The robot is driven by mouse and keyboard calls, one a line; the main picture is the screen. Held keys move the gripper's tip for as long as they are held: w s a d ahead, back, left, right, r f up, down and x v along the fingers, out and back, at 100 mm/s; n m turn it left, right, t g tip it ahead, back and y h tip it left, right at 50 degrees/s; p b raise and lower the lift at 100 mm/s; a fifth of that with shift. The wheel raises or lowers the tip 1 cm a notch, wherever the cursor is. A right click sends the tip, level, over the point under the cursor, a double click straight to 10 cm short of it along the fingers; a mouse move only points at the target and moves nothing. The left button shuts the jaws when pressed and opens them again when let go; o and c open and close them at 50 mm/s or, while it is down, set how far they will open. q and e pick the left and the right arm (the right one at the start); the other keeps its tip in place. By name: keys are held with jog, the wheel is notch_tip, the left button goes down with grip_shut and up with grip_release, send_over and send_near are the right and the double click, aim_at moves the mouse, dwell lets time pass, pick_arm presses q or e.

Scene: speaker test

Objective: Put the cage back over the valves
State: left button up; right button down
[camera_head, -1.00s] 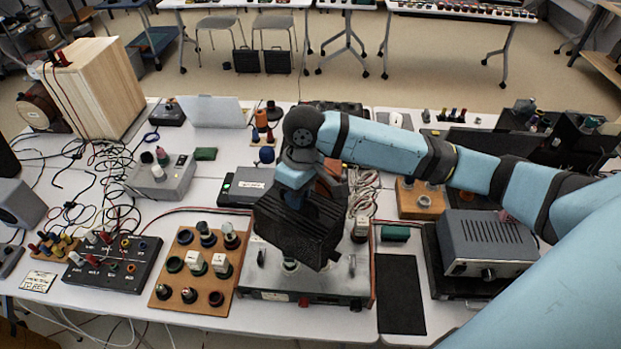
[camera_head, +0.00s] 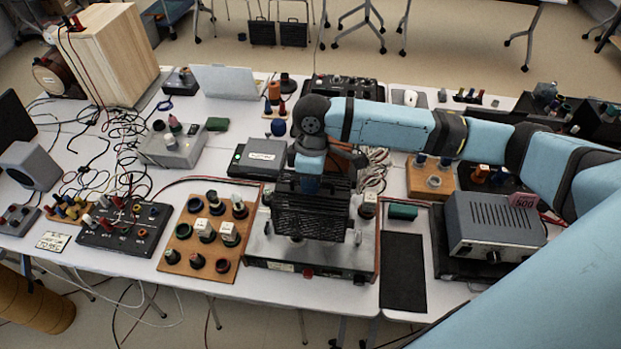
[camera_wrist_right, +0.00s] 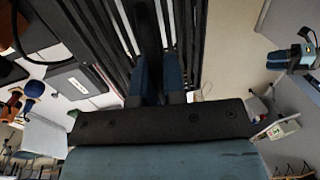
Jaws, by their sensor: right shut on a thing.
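The black slatted cage (camera_head: 310,222) hangs over the grey amplifier chassis (camera_head: 325,268) in the head view. My right gripper (camera_head: 310,182) is shut on the cage at its top, and the cage looks nearly upright. In the right wrist view the blue fingers (camera_wrist_right: 162,80) grip a dark bar of the cage, whose slats (camera_wrist_right: 188,35) fill the upper middle. The cage hides most of the chassis top and the valves there. I cannot tell whether its lower edge touches the chassis. My left gripper is not in view.
A dark mat (camera_head: 403,272) and a grey metal-cased unit (camera_head: 493,222) lie to the right. A labelled component (camera_head: 368,206) stands at the chassis's back right. Cables lie behind it.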

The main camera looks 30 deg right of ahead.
aim_at(311, 197)
notch_tip(311, 197, down, 2)
jog(key=shift+f+b, duration=0.2)
jog(key=shift+b, duration=0.9)
jog(key=shift+f+b, duration=0.6)
jog(key=shift+b, duration=0.1)
jog(key=shift+f, duration=0.1)
notch_tip(311, 197, down, 2)
jog(key=shift+f, duration=1.8)
jog(key=shift+p, duration=0.8)
